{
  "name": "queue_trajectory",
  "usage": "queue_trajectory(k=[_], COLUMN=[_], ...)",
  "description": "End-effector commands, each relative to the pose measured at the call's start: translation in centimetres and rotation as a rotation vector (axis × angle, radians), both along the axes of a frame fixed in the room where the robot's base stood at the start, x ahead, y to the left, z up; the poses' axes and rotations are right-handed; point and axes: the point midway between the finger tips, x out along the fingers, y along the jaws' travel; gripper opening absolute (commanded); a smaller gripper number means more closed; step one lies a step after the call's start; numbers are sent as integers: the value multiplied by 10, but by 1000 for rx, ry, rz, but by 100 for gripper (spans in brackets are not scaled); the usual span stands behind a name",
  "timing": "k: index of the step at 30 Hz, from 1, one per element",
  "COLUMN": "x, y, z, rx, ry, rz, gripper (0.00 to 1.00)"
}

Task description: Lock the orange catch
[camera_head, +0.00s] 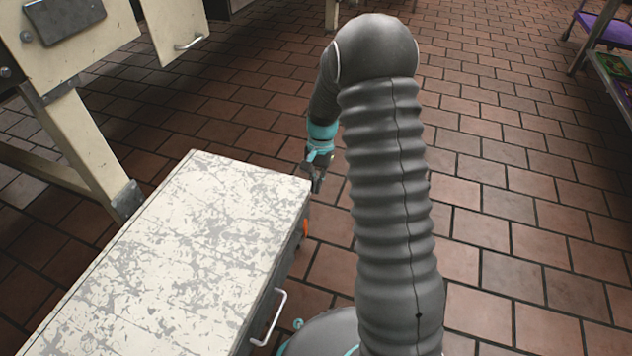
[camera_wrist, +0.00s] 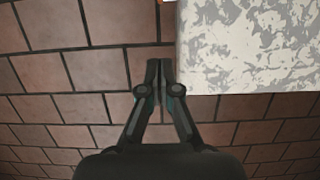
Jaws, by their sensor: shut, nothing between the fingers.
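The orange catch (camera_head: 305,228) shows as a small orange patch on the right side of the worn white cabinet (camera_head: 215,240), just below its top. Most of it is hidden by the top's edge, so I cannot tell its position. My gripper (camera_head: 317,181) is shut and empty, beside the far right corner of the cabinet. In the wrist view my gripper (camera_wrist: 159,66) points down beside the cabinet top (camera_wrist: 245,45), over the floor, apart from the catch.
A metal handle (camera_head: 269,318) sticks out from the cabinet's near right side. A cream frame (camera_head: 90,130) stands at the left. Shelving with purple boards (camera_head: 606,28) is at the far right. The brick floor (camera_head: 530,220) right of my arm is clear.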

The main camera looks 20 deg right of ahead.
Motion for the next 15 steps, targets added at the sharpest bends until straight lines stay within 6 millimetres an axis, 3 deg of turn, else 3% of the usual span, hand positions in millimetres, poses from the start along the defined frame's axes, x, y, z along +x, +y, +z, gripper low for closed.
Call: queue_trajectory(k=[9, 15], x=[-13, -33], y=[9, 25], z=[-60, -59], rx=[1, 0], ry=[3, 0], rz=[0, 2], gripper=[0, 0])
